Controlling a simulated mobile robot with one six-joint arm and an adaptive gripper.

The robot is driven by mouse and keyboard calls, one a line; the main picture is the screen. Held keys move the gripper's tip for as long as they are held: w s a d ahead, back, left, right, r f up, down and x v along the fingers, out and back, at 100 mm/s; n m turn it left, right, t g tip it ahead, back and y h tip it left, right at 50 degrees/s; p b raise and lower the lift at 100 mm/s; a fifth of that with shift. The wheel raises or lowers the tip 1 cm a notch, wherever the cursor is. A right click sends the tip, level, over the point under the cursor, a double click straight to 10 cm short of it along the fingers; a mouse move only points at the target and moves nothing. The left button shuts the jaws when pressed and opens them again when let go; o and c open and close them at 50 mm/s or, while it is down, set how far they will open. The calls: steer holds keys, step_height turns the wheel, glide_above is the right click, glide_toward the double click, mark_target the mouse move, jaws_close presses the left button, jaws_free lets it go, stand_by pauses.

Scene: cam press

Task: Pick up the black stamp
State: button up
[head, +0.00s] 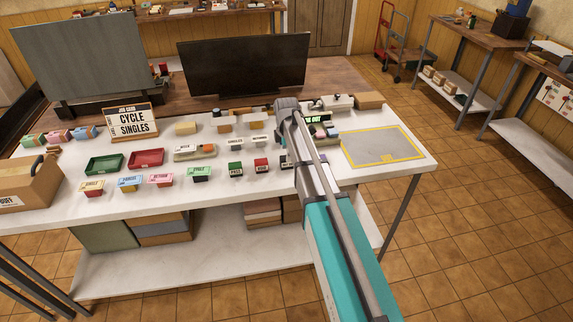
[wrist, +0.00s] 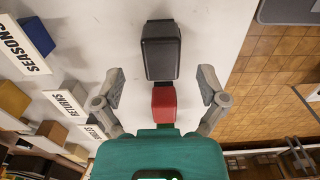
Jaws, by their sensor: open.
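The black stamp (wrist: 161,52) stands on the white table top, near its front edge. In the wrist view it is at the upper middle. In the head view it is mostly hidden by my arm, with a dark part (head: 284,162) showing at the arm's left side. My gripper (wrist: 161,87) is open and empty. Its fingers are spread to the left and right of the row of stamps. The red stamp (wrist: 164,103) lies between the fingers in the picture, and the black stamp is just beyond it. My gripper is hidden behind my arm in the head view.
A green stamp (head: 235,168) stands left of the red stamp (head: 261,165). Labelled blocks, including a blue block (wrist: 37,37), lie to the left in the wrist view. A yellow-outlined grey mat (head: 380,147) is empty at the table's right. Monitors (head: 245,65) stand behind.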

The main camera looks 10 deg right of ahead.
steer(key=shift+s+f+b, duration=0.1)
steer(key=shift+f+b, duration=1.8)
steer(key=shift+f, duration=0.25)
steer(key=c, duration=1.3)
steer(key=shift+o, duration=0.2)
steer(key=shift+r, duration=0.2)
step_height(320, 180, up, 2)
steer(key=p, duration=0.2)
steer(key=shift+r+p, duration=0.1)
steer(key=shift+p, duration=0.2)
steer(key=s+r+p, duration=1)
steer(key=s, duration=0.4)
steer(key=shift+r, duration=0.25)
steer(key=shift+a, duration=0.1)
